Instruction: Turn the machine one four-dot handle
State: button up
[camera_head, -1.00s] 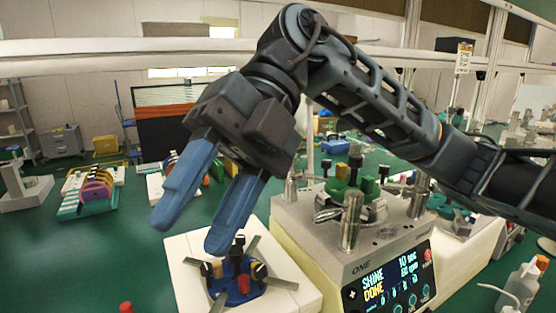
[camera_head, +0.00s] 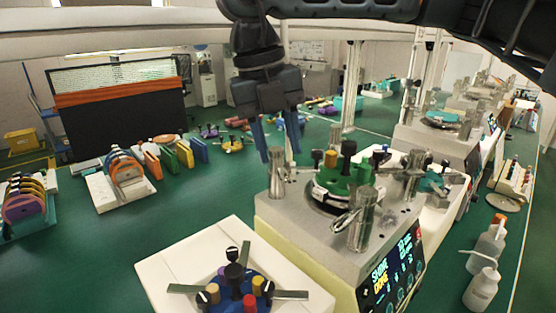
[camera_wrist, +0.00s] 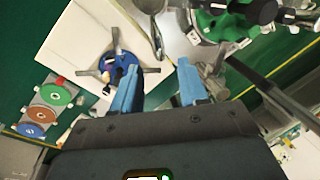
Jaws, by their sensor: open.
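Machine one (camera_head: 310,222) is a grey and cream box with a lit panel (camera_head: 392,275) reading "SHINE DONE". On its top a green plate (camera_head: 345,185) carries black, orange and green upright pieces, with metal posts such as the front one (camera_head: 362,228) around it. The green plate also shows in the wrist view (camera_wrist: 222,22). No dot markings can be made out, so I cannot tell which handle has four dots. My gripper (camera_head: 278,153) points down, open and empty, near the machine's back left corner in the head view. Its blue fingers also show in the wrist view (camera_wrist: 158,75).
A white block (camera_head: 170,265) at the front left bears a blue plate (camera_head: 232,292) with black, red and tan knobs and grey arms. Bottles (camera_head: 482,288) stand at the right. More machines (camera_head: 440,140) line up behind.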

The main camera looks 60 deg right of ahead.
aim_at(284, 174)
jog(key=shift+s+d+f, duration=0.15)
jog(key=shift+f, duration=0.95)
jog(key=shift+s+d+f, duration=0.1)
jog(key=shift+s+f, duration=0.05)
jog(key=shift+f, duration=0.9)
grip_shut()
